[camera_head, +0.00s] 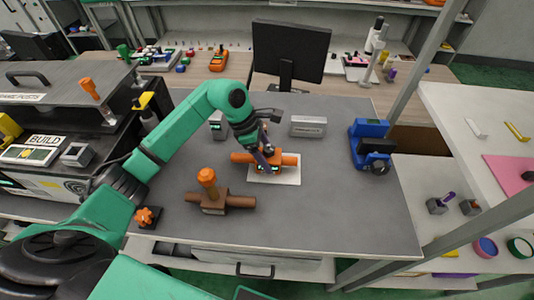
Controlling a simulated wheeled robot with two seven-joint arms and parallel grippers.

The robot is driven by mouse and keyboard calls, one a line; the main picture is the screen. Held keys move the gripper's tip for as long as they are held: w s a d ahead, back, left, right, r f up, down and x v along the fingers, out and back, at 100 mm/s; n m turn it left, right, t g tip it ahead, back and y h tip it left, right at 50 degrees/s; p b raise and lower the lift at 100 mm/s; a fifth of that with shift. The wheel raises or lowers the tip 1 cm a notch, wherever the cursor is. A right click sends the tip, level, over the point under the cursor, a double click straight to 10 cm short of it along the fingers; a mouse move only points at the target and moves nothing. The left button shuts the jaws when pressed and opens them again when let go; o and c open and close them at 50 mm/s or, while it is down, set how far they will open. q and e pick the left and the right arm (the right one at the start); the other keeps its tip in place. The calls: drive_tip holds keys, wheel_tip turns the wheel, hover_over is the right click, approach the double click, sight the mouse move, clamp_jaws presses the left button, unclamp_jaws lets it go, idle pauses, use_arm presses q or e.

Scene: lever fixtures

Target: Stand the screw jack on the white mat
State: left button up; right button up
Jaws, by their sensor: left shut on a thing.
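The orange screw jack (289,159), with a wide horizontal orange body and a small green-lit patch low in front, is over the white mat (290,177). My left gripper (267,156) reaches down from above and is shut on it, hiding its middle. The jack looks level. I cannot tell whether its base touches the mat or hangs just above it. The mat shows in front of it and to its right. My right gripper is not in view.
A brown fixture (238,201) with an upright orange knob stands left of the mat. A grey labelled block (308,126) is behind the mat, and a blue device (369,132) is at the right. The grey tabletop (340,215) is clear at front right.

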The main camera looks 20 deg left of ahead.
use_arm(q)
drive_tip(key=shift+f, duration=0.2)
drive_tip(key=o, duration=1.6)
drive_tip(key=shift+r, duration=0.1)
drive_tip(key=shift+c, duration=0.2)
drive_tip(key=shift+r, duration=0.2)
drive_tip(key=shift+a+r, duration=0.15)
drive_tip(key=shift+r, duration=0.1)
drive_tip(key=b+v, duration=0.2)
drive_tip(key=v, duration=0.9)
drive_tip(key=shift+r, duration=0.2)
drive_tip(key=shift+s, duration=0.1)
